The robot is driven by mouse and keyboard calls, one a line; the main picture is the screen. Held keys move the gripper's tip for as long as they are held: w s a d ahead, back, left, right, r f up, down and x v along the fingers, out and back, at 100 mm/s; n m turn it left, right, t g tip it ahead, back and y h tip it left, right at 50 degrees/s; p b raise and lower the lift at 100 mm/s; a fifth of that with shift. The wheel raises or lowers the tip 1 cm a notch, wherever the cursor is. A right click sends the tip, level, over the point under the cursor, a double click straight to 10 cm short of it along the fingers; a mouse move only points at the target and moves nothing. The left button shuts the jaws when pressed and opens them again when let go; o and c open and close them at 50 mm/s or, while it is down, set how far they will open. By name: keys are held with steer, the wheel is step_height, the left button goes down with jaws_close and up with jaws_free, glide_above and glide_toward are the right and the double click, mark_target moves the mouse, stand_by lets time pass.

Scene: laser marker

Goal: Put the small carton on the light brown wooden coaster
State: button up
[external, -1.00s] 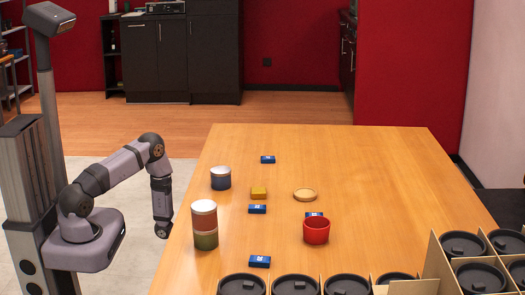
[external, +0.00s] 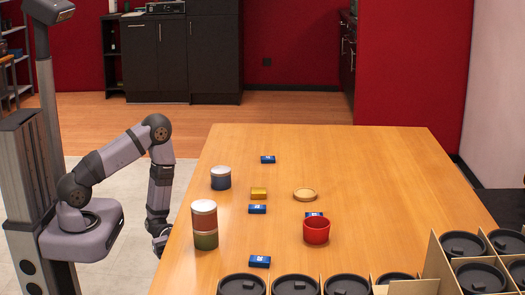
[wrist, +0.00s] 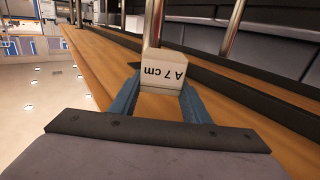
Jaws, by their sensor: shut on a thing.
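A small pale carton (wrist: 163,70) with "A 7 cm" printed on it, upside down in the picture, is between the two blue fingers of my gripper (wrist: 160,95) in the wrist view. The gripper is shut on it. In the external view my gripper (external: 160,243) hangs low beside the table's left edge, left of the stacked tins; I cannot make out the carton there.
Black-lidded containers line the front. The back right is clear.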

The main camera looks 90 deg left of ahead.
steer(key=shift+w+a+f, duration=0.15)
steer(key=shift+a, duration=0.2)
steer(key=w+a+n+t+y+p, duration=0.2)
steer(key=a+n+t+y+p, duration=0.35)
steer(key=a, duration=0.95)
steer(key=w+a+n+t+y+p, duration=0.2)
steer(key=a+n+y, duration=0.4)
steer(key=a+y, duration=0.65)
steer(key=s+a+r+n+g+y+p, duration=0.1)
steer(key=s+a+r+n+g+y, duration=0.25)
steer(key=s+a, duration=0.45)
steer(key=s+a+r+n+g+y+p, duration=0.15)
steer(key=s+a+n+y, duration=0.35)
steer(key=a, duration=0.6)
steer(key=s+a+r+n+g+y+p, duration=0.1)
steer(key=s+a+r+n+g+y, duration=0.2)
steer(key=s+a, duration=0.55)
steer(key=w+a+r+m+t+h+b, duration=0.4)
steer(key=w+r+m+h, duration=0.1)
steer(key=w+r, duration=0.35)
steer(key=w+d+r+m+t+h+b, duration=0.1)
steer(key=w+d+r+m+h+b, duration=0.2)
steer(key=w+d+m+h, duration=0.2)
steer(key=w+d+r+m+t+h+b, duration=0.2)
steer(key=w+d+r+m+h+b, duration=0.1)
steer(key=w+h, duration=0.5)
steer(key=shift+w+d+r+m+h+b, duration=0.35)
steer(key=shift+d+m+h+b, duration=0.25)
steer(key=shift+d+m, duration=0.6)
